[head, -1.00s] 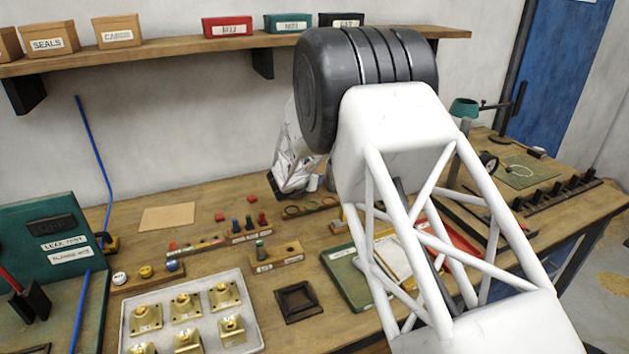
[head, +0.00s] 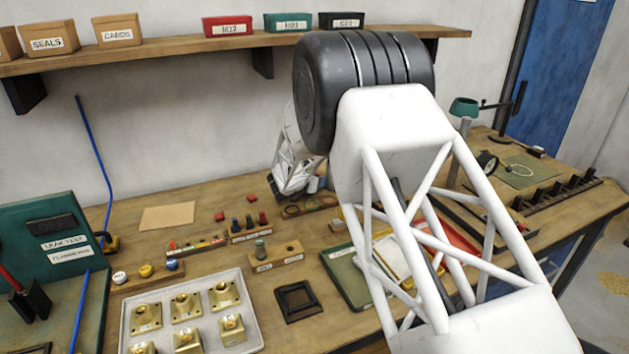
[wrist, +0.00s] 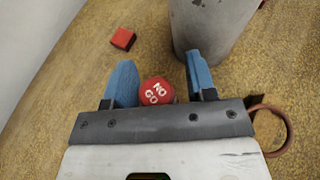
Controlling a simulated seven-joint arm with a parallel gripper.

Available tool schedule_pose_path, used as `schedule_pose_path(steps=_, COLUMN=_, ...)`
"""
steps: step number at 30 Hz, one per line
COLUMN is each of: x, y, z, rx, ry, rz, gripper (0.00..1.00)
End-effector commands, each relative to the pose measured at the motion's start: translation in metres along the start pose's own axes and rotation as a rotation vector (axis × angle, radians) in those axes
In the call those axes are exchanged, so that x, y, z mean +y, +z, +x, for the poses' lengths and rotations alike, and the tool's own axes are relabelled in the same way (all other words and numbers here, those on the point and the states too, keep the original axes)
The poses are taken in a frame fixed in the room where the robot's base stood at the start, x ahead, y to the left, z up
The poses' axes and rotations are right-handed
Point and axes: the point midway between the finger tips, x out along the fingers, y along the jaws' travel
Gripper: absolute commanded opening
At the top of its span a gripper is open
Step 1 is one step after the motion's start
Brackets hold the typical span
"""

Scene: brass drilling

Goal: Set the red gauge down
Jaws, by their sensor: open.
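The red gauge (wrist: 156,91), a round red piece with "NO GO" in white on its end, lies between the two blue fingertips of my gripper (wrist: 161,82) in the wrist view. The fingers are apart: a gap shows at the right finger, while the gauge looks close to the left one. I cannot tell whether they touch, or see the gauge's underside. In the head view my gripper (head: 295,182) is small and partly behind my arm, over the back of the bench; I cannot pick out the gauge there.
In the wrist view a red block (wrist: 122,39) lies up left, a grey cylinder (wrist: 213,25) stands close beyond the right finger, and a brown ring (wrist: 272,128) is at right. In the head view a tray (head: 250,318) of brass parts and a black square frame (head: 298,302) lie nearer.

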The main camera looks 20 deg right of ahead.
Motion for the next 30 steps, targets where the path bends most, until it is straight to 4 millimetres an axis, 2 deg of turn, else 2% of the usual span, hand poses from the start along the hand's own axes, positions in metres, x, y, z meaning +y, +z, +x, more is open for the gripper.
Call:
schedule_pose_path(steps=5, x=0.0, y=0.003, z=-0.003, rx=0.0, ry=0.001, rz=0.0, gripper=0.51)
schedule_pose_path(steps=11, x=0.0, y=0.004, z=-0.018, rx=-0.001, ry=0.001, rz=0.001, gripper=0.51)
schedule_pose_path(steps=30, x=0.0, y=0.003, z=-0.108, rx=-0.001, ry=0.001, rz=0.0, gripper=0.51)
